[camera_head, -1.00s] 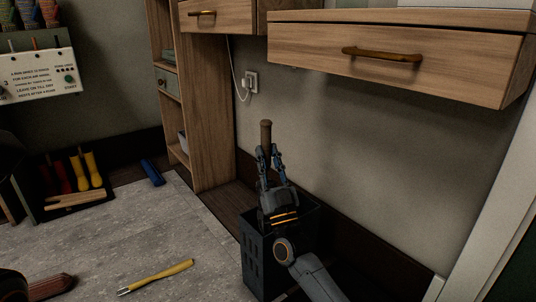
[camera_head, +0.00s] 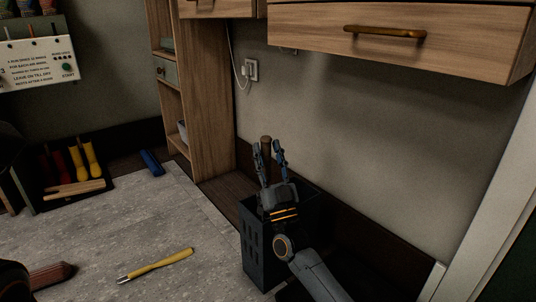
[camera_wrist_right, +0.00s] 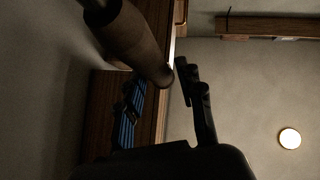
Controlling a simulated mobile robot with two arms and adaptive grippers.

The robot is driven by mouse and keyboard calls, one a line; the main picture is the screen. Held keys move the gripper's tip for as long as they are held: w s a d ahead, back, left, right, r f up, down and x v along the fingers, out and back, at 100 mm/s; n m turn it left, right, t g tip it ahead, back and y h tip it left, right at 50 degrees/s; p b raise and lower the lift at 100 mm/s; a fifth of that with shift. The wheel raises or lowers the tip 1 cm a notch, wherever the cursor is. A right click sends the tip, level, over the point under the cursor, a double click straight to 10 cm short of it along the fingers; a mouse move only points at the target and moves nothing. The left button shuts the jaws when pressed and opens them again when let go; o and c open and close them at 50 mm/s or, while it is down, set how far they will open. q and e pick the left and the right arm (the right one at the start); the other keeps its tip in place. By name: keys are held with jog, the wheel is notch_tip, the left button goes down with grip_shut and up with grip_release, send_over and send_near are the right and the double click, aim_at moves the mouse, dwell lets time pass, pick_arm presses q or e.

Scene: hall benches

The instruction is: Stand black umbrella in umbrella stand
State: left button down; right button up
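In the right wrist view the handle (camera_wrist_right: 135,40) runs past the open fingers. My left gripper is not in view.
A wooden drawer unit (camera_head: 400,50) overhangs the wall; a shelf (camera_head: 207,110) stands behind. Boots (camera_head: 91,164) stand on a tray at far left.

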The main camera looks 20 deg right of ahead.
jog(key=shift+o, duration=0.2)
jog(key=shift+f, duration=0.1)
notch_tip(320, 180, up, 10)
dwell(0.5)
dwell(0.7)
